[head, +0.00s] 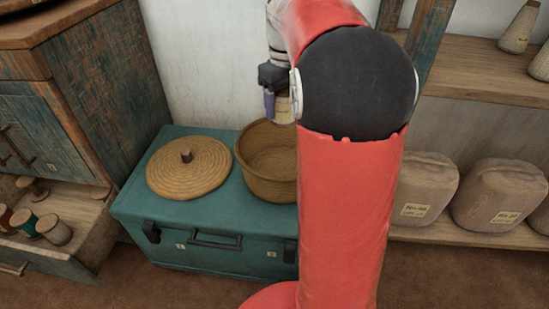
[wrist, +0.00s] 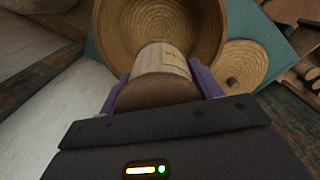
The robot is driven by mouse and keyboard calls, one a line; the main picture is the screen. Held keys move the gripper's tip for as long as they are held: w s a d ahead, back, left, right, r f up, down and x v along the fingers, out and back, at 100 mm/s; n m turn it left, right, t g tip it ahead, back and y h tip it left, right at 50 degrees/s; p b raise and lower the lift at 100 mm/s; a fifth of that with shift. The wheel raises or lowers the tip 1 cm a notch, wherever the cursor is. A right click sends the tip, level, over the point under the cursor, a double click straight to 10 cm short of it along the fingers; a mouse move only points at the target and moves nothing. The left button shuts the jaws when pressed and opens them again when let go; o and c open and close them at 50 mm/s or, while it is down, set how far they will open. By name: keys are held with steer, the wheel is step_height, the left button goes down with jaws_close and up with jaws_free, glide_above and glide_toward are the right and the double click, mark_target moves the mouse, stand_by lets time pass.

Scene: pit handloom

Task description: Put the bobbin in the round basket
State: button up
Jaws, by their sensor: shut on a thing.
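The bobbin (wrist: 160,66), pale with a paper label and a brown end, is between the two purple fingers of my gripper (wrist: 160,84) in the wrist view. My gripper (head: 272,100) is shut on it. In the head view the bobbin (head: 283,109) shows only partly, beside my arm. The round basket (head: 252,185) is woven, tan and open, and stands on a teal chest. My gripper appears above the basket's back part, with the bobbin apart from it. In the wrist view the basket (wrist: 104,35) lies beyond the bobbin. My arm hides the basket's right side in the head view.
A round woven lid (head: 210,172) with a knob lies left of the basket on the teal chest (head: 180,222). An open drawer (head: 85,235) with several spools is at left. Shelves at right hold tan labelled sacks (head: 425,190) and cones (head: 520,28).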

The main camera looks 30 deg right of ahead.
step_height(320, 180, down, 19)
steer(key=shift+s+f+b, duration=0.1)
steer(key=shift+b, duration=1.15)
steer(key=shift+f, duration=0.15)
steer(key=o, duration=1.1)
steer(key=shift+o, duration=0.2)
step_height(320, 180, up, 12)
steer(key=p, duration=0.2)
steer(key=s+a+r+m+t, duration=0.1)
steer(key=s+a+t, duration=0.1)
steer(key=s+a, duration=0.5)
steer(key=s+a+r+m+t, duration=0.1)
steer(key=s+a, duration=0.6)
steer(key=s, duration=0.7)
steer(key=r+t, duration=0.1)
steer(key=t, duration=0.1)
steer(key=shift+a+r+t, duration=0.15)
steer(key=shift+r+t, duration=0.05)
steer(key=shift+t, duration=0.1)
